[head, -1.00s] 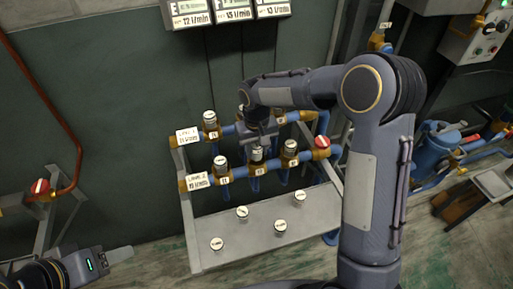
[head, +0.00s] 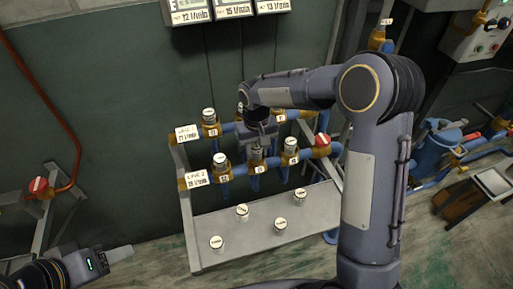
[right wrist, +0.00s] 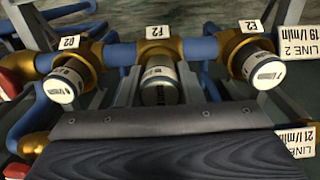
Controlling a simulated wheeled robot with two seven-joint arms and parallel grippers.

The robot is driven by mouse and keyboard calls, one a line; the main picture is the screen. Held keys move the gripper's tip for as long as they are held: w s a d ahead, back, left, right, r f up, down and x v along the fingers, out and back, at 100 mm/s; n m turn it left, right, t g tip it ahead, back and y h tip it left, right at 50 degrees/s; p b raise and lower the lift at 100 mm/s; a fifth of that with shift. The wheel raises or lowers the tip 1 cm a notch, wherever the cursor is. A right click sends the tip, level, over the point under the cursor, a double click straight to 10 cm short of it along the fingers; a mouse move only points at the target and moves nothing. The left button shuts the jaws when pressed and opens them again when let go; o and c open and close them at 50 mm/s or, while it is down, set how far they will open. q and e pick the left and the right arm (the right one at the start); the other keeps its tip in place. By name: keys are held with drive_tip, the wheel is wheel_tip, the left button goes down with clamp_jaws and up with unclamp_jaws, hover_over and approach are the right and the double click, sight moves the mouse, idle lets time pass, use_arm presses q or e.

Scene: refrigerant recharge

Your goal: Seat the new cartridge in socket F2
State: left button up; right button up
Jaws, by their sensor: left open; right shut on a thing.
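My right gripper (head: 257,146) is over the middle fitting of the front pipe, shut on this cartridge, one finger on each side. In the head view the gripper hides most of the cartridge. My left gripper (head: 121,252) is open and empty at the lower left, far from the rack.
Capped cartridges flank it in sockets G2 (right wrist: 69,78) and E2 (right wrist: 252,62). A second pipe row runs behind. Several loose cartridges stand on the grey shelf (head: 255,245) in front. A red-capped valve (head: 322,141) ends the front pipe. A blue machine (head: 433,150) stands right.

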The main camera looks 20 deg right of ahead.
drive_tip(key=shift+f, duration=0.4)
